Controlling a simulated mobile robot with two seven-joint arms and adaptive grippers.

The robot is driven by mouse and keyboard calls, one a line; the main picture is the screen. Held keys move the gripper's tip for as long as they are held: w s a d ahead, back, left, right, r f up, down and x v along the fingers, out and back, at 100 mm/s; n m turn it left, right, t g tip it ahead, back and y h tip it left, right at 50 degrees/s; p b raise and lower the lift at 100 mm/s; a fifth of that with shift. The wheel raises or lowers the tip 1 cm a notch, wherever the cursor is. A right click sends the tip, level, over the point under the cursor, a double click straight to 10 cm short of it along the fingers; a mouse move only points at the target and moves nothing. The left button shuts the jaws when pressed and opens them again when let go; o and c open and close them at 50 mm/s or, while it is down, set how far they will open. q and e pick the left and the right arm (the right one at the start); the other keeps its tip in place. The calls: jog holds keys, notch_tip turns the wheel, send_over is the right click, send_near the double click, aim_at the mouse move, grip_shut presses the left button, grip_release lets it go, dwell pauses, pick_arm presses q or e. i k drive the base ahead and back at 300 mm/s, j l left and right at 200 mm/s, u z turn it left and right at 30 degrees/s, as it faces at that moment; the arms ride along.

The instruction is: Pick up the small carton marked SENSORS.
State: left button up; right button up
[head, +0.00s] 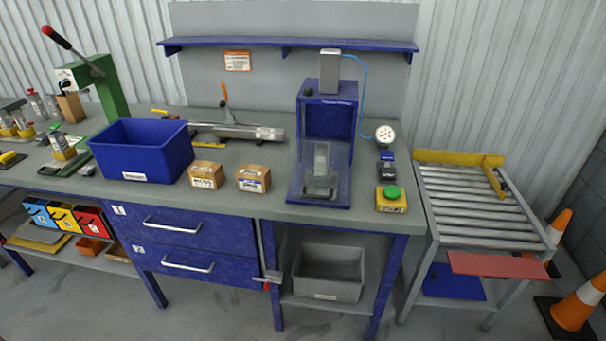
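Two small brown cartons stand side by side near the front edge of the workbench, with a gap between them. The left carton (206,175) has a pale and yellowish label on its front. The right carton (253,179) has a white label with some blue on its front. The print on both is too small to read, so I cannot tell which is marked SENSORS. Neither gripper is in view.
A blue bin (141,151) stands just left of the cartons. A blue press fixture (326,140) with a clear guard stands to their right. A clamp on a metal rail (235,131) lies behind them. The strip of bench top (245,207) before them is clear.

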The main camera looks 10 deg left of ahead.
aim_at(251, 178)
jog(key=i+j+z, duration=0.1)
jog(key=j+z, duration=0.65)
jog(key=i+j, duration=0.05)
jog(key=j, duration=0.05)
